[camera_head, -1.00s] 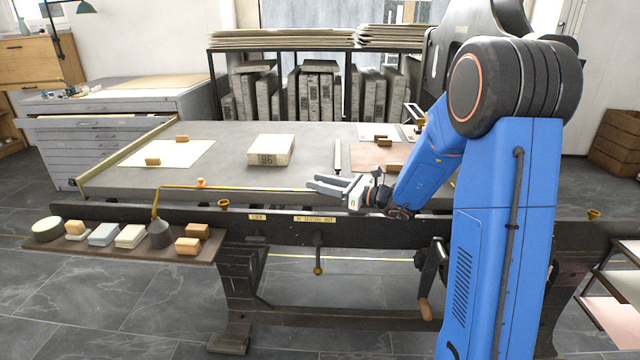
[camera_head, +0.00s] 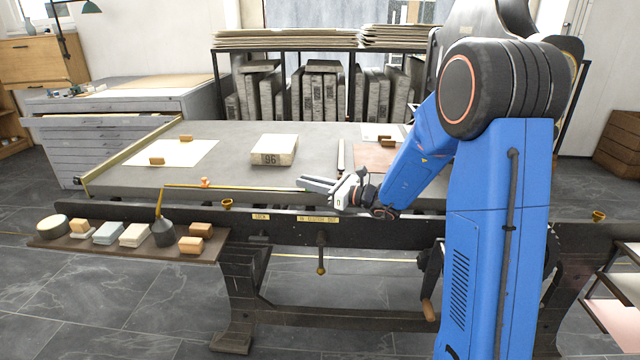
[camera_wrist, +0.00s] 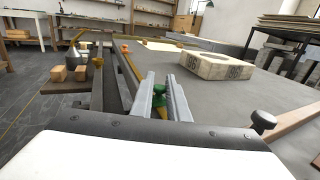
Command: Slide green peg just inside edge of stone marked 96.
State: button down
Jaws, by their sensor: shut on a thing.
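The pale stone marked 96 (camera_head: 274,150) lies flat on the grey press bed (camera_head: 225,182); it also shows in the wrist view (camera_wrist: 208,67), ahead and right of my fingers. The green peg (camera_wrist: 159,96) sits on the brass rail along the bed's near edge. My gripper (camera_head: 303,184) reaches in from the right at that edge, fingers pointing left. In the wrist view its two grey fingers (camera_wrist: 164,84) are shut on the peg, one on each side. In the head view my fingers hide the peg, and their tips are near the stone's right end, on the near side.
An orange peg (camera_head: 205,183) sits on the same brass rail (camera_head: 250,188), farther left. A brass cup (camera_head: 227,204) is on the front beam. A side shelf (camera_head: 75,243) holds blocks and an oil can (camera_head: 163,232). The bed between rail and stone is clear.

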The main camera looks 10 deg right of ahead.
aim_at(278, 189)
jog(key=w+a, duration=0.1)
jog(key=a, duration=0.2)
jog(key=w+a, duration=0.1)
jog(key=a, duration=0.2)
jog(key=w+a, duration=0.1)
jog(key=a, duration=0.2)
jog(key=c, duration=1.7)
grip_release()
jog(key=shift+c, duration=0.2)
jog(key=shift+a, duration=0.1)
jog(key=v, duration=1.7)
jog(key=shift+s, duration=0.25)
